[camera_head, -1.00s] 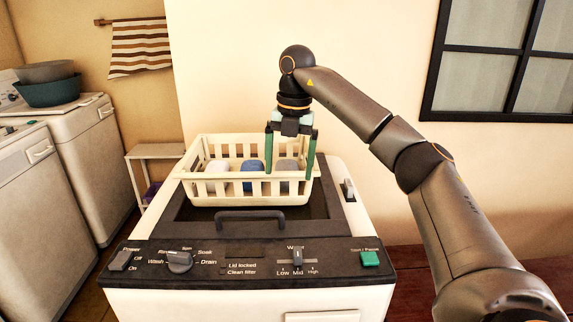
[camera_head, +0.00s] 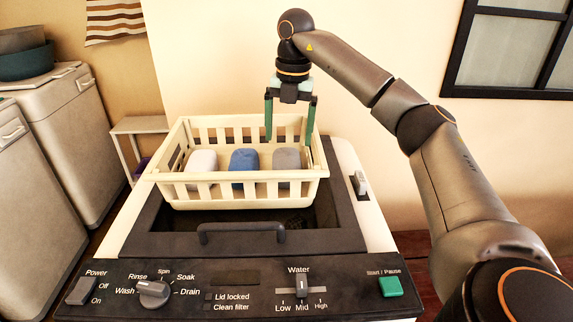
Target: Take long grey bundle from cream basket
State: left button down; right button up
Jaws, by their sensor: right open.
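The cream basket (camera_head: 245,193) stands on the dark lid area of a washing machine. Inside it lie a white bundle (camera_head: 202,162) at left, a blue bundle (camera_head: 244,161) in the middle and a grey bundle (camera_head: 286,159) at right. Their lower parts are partly hidden by the basket's slatted front wall. My right gripper (camera_head: 289,140) is open, pointing down with its green fingers apart, above the right part of the basket near the grey bundle. Nothing is between its fingers. My left gripper is not in view.
The washing machine's control panel (camera_head: 240,283) is in front, with a dark lid handle (camera_head: 241,229). A grey lever (camera_head: 359,182) sits right of the basket. Other white appliances and a small stand (camera_head: 139,125) are at left; a plain wall is behind.

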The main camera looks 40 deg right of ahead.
aim_at(287, 166)
notch_tip(287, 166, down, 5)
jog(key=shift+a+r, duration=0.1)
jog(key=shift+r, duration=0.05)
jog(key=f, duration=0.4)
jog(key=shift+s+a+f+p, duration=0.1)
jog(key=shift+s+a+p, duration=0.1)
jog(key=shift+a+p, duration=0.1)
jog(key=shift+w+f, duration=0.1)
jog(key=shift+f, duration=0.45)
jog(key=c, duration=1.2)
